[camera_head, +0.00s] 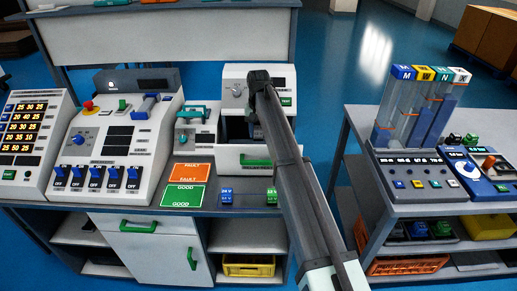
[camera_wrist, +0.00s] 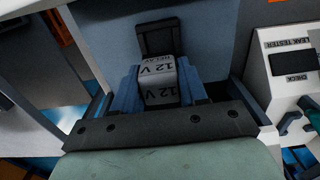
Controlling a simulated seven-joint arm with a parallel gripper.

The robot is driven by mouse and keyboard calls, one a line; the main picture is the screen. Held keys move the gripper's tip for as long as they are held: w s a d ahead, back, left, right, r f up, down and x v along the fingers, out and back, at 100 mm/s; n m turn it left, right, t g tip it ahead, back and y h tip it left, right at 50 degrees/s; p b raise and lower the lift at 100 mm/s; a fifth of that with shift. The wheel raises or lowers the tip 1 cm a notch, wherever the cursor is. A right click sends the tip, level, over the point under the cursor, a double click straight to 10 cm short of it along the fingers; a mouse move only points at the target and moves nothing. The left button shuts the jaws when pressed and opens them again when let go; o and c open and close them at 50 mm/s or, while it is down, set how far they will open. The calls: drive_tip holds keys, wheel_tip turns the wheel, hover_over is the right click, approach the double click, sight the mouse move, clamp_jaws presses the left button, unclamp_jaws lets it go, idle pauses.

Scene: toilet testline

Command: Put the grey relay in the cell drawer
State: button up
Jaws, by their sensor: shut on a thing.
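The grey relay (camera_wrist: 159,93), a small block marked 12 V RELAY, is between the two fingers of my gripper (camera_wrist: 162,85) in the wrist view. My gripper is shut on it. A black piece shows just beyond the relay; I cannot tell what it is. In the head view my arm reaches to the white machine at the back centre and hides the relay and fingertips. The cell drawer (camera_head: 233,158) appears to be the white front with a green handle low on that machine, partly behind my arm. I cannot tell whether the relay is inside it.
The leak tester (camera_wrist: 291,65) stands beside my gripper in the wrist view. A side table (camera_head: 440,208) with tall tubes stands at right, across a floor gap.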

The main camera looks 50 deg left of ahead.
sight(259, 128)
drive_tip(key=shift+f, duration=3.7)
drive_tip(key=shift+f, duration=0.1)
drive_tip(key=o, duration=1.1)
wheel_tip(259, 128, up, 12)
drive_tip(key=shift+r, duration=0.15)
drive_tip(key=shift+w+d, duration=0.1)
